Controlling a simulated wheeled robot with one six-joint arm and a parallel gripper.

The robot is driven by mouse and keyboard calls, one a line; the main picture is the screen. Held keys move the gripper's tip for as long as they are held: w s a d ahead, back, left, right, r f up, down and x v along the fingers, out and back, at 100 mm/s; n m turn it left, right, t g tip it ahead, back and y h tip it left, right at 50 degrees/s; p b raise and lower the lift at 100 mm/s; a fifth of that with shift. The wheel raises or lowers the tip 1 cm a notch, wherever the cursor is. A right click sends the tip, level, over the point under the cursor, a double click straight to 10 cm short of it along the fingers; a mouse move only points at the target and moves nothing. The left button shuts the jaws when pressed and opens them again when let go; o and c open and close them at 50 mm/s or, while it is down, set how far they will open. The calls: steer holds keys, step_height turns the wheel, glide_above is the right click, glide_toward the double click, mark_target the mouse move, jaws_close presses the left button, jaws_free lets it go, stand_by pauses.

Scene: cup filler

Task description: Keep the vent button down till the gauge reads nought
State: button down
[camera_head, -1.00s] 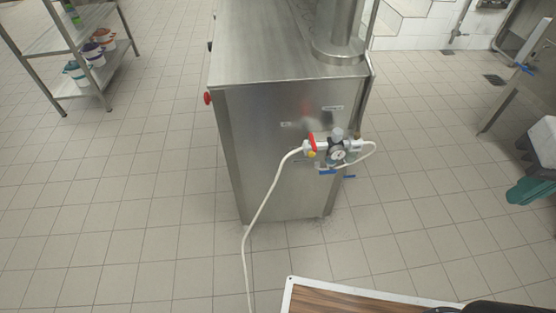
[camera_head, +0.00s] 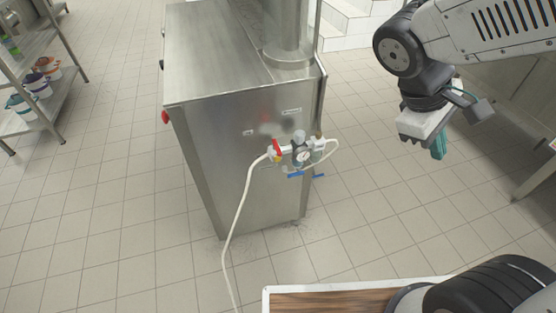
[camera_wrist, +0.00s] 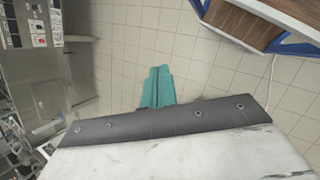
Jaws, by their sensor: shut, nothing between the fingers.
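The gauge (camera_head: 304,156) is a small round white dial on the fittings at the end of a steel cabinet. Its reading is too small to make out. A red lever (camera_head: 277,147) and a small yellow part (camera_head: 278,159) sit left of it. I cannot tell which part is the vent button. My gripper (camera_head: 438,146) has teal fingers, closed together and empty. It hangs in the air to the right of the fittings, well apart from them. In the wrist view its fingers (camera_wrist: 157,87) point at the floor, with no gauge in sight.
The steel cabinet (camera_head: 225,130) stands mid-picture. A white hose (camera_head: 240,215) drops from the fittings to the floor. Blue handles (camera_head: 296,174) stick out below the gauge. A shelf rack (camera_head: 45,115) with pots stands at left. Tiled floor around the cabinet is mostly clear.

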mark_target(278, 159)
steer(key=w+a+f+n+t+h, duration=0.6)
steer(key=w+a+f+n, duration=0.4)
steer(key=w+f+n, duration=0.35)
steer(key=a+f+n+t+y, duration=0.5)
steer(key=a+f+n+t, duration=0.3)
steer(key=a+f+n, duration=0.6)
step_height(278, 159, down, 5)
steer(key=shift+s+a+r+n, duration=0.15)
steer(key=shift+s+a+n, duration=0.15)
steer(key=shift+n, duration=0.45)
steer(key=shift+w, duration=0.15)
steer(key=w+a, duration=0.2)
steer(key=w, duration=0.6)
steer(key=shift+a, duration=0.2)
steer(key=shift+w, duration=0.25)
steer(key=shift+w+a, duration=0.15)
steer(key=shift+w, duration=0.15)
